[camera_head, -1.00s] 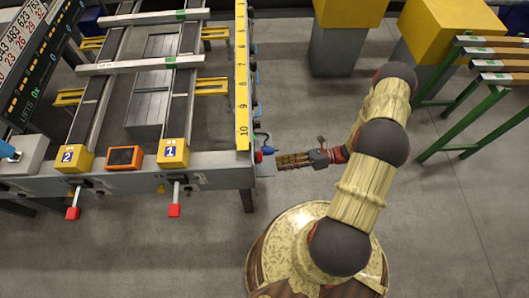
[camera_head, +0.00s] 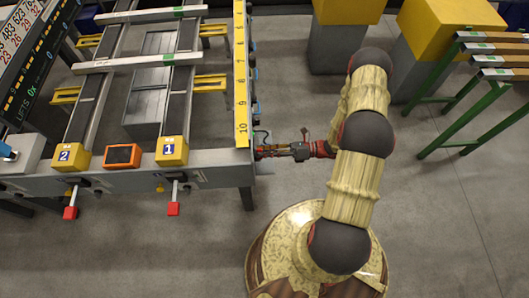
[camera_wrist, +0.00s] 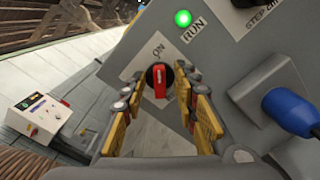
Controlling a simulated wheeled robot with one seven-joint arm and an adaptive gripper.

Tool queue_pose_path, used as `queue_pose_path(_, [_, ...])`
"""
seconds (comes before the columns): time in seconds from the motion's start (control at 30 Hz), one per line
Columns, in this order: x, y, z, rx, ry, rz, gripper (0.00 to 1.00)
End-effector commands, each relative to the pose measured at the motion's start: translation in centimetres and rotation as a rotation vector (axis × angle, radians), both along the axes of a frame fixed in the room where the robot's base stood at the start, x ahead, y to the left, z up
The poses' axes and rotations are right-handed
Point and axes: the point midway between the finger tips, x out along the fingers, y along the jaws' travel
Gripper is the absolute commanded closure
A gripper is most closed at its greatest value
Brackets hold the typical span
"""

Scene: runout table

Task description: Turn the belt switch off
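The belt switch (camera_wrist: 160,84) is a red handle on a black round base on a grey box, in the wrist view. Its handle stands about upright in the picture, below a white label (camera_wrist: 157,50) reading ON. A green lamp (camera_wrist: 183,18) marked RUN glows above it. My gripper (camera_wrist: 154,90) is open, with one yellow-padded finger to each side of the handle; I cannot tell whether either touches it. In the head view my gripper (camera_head: 262,152) is at the right end of the table's front rail, and hides the switch.
A blue plug (camera_wrist: 290,112) with a cable sits right of the switch. The runout table (camera_head: 215,172) carries yellow blocks 1 (camera_head: 172,151) and 2 (camera_head: 70,157) and an orange display (camera_head: 123,156). Green-legged racks (camera_head: 440,135) stand at right. Floor around my base is clear.

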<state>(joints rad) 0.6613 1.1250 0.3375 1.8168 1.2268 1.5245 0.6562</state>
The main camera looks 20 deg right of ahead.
Motion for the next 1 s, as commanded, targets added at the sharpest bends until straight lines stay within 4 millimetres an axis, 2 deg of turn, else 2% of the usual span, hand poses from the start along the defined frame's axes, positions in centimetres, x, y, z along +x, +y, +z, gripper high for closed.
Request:
queue_pose_path(0.2, [0.02, 0.01, 0.01, 0.000, 0.000, 0.000, 0.72])
queue_pose_path(0.7, [0.01, -0.01, 0.00, 0.000, 0.000, 0.000, 1.00])
queue_pose_path(1.0, [0.02, -0.03, -0.01, -0.002, -0.001, 0.000, 1.00])
